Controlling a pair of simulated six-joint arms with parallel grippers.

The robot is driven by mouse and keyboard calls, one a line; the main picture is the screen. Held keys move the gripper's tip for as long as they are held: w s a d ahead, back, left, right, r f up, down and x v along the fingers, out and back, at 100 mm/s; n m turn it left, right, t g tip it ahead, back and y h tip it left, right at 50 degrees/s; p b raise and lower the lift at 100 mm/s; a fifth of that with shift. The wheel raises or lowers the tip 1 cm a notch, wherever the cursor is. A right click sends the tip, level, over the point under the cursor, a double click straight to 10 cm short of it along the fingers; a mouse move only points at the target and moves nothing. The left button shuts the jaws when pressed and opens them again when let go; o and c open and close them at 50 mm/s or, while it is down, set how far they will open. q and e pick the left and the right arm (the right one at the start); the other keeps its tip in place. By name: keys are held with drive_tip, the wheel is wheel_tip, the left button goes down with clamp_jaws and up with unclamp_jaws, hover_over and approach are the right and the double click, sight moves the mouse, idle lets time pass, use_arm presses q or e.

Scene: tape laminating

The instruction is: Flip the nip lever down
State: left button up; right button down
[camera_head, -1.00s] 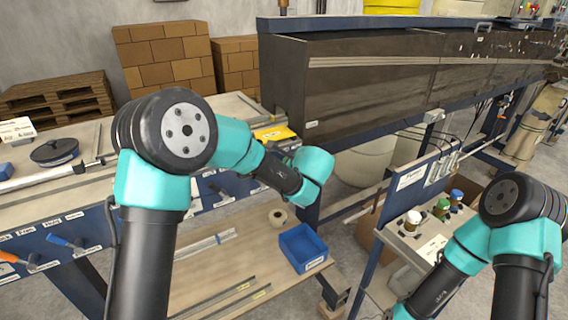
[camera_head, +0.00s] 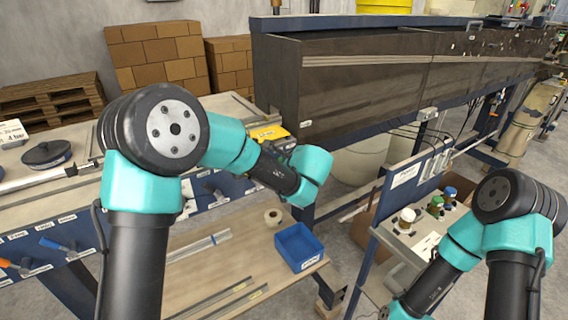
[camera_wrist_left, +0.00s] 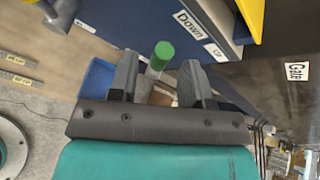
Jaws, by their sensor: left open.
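My left gripper (camera_wrist_left: 159,64) is open in the left wrist view, with its two grey fingers apart. A green cylinder (camera_wrist_left: 161,54), which may be the grip of the nip lever, shows between the fingertips. I cannot tell how far beyond them it is, and no contact is clear. A "Down" label (camera_wrist_left: 188,24) is on the dark blue panel beside it, with a second small label below. In the head view my left forearm reaches to the bench edge and hides the fingers and the lever. My right gripper is not visible.
A yellow part (camera_head: 268,132) sits at the bench edge by my left wrist. The long dark machine housing (camera_head: 350,85) stands behind. A blue bin (camera_head: 299,248) is on the lower shelf. A side stand with jars (camera_head: 437,205) is at right.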

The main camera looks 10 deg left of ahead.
use_arm(q)
drive_tip(key=v, duration=1.5)
drive_tip(key=shift+s+r, duration=0.15)
drive_tip(key=s+a+f+n+g+h, duration=0.2)
drive_tip(key=s+a+f+g, duration=0.1)
drive_tip(key=f, duration=0.7)
drive_tip(key=s+a+f+n+g+h, duration=0.2)
drive_tip(key=s+a+f+n+g, duration=0.15)
drive_tip(key=f, duration=0.65)
drive_tip(key=s+a+f+n+g+h, duration=0.1)
drive_tip(key=s+a+f+g+h, duration=0.2)
drive_tip(key=f, duration=0.7)
drive_tip(key=s+a+f+n+h, duration=0.1)
drive_tip(key=s+a+f+n, duration=0.4)
drive_tip(key=f+n, duration=0.3)
drive_tip(key=s+a+f+n+h, duration=0.2)
drive_tip(key=s+a+f+n, duration=0.3)
drive_tip(key=s+f+n, duration=0.3)
drive_tip(key=shift+s+f+n+h, duration=0.25)
drive_tip(key=shift+s+n+h, duration=0.05)
drive_tip(key=shift+n, duration=0.35)
